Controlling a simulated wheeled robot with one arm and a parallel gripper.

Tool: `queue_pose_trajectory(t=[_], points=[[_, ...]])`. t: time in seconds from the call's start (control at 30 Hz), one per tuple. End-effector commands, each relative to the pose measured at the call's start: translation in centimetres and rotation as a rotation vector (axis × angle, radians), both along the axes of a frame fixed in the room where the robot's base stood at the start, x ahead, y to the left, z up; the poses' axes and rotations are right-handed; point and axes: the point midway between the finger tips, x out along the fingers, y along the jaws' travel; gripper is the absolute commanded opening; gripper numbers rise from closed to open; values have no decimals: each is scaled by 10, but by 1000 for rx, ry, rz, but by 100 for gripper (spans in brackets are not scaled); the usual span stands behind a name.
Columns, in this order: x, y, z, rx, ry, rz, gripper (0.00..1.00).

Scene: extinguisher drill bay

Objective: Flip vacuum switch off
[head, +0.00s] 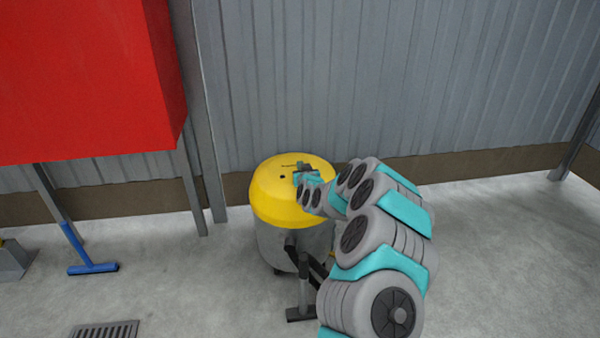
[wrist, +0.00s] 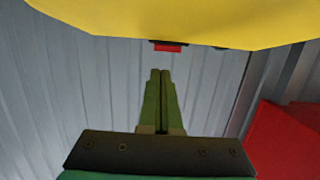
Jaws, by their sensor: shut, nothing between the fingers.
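The vacuum (head: 285,212) stands on the floor by the wall, with a yellow domed lid and a grey drum. My gripper (head: 302,168) is over the lid's top in the head view, small and partly covered by my own wrist. In the wrist view the yellow lid (wrist: 190,18) fills the top of the picture. A small red switch (wrist: 167,47) in a dark mount shows at the lid's edge. My gripper (wrist: 161,72) is shut and empty, its green fingertips just short of the switch in the picture. Contact and the switch's position cannot be told.
A large red cabinet (head: 85,80) on legs stands at the left. A blue-headed squeegee (head: 95,268) is below it, near a floor drain (head: 105,330). A dark floor tool (head: 302,295) stands in front of the drum. The corrugated wall (head: 400,80) is close behind the vacuum.

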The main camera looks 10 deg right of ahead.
Motion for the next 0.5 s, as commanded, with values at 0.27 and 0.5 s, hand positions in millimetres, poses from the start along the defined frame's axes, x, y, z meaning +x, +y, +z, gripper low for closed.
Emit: queue_pose_trajectory(t=[0.27, 0.5], points=[[-10, -5, 21, 3, -3, -3, 0], [-35, -5, 30, 3, -3, -3, 0]])
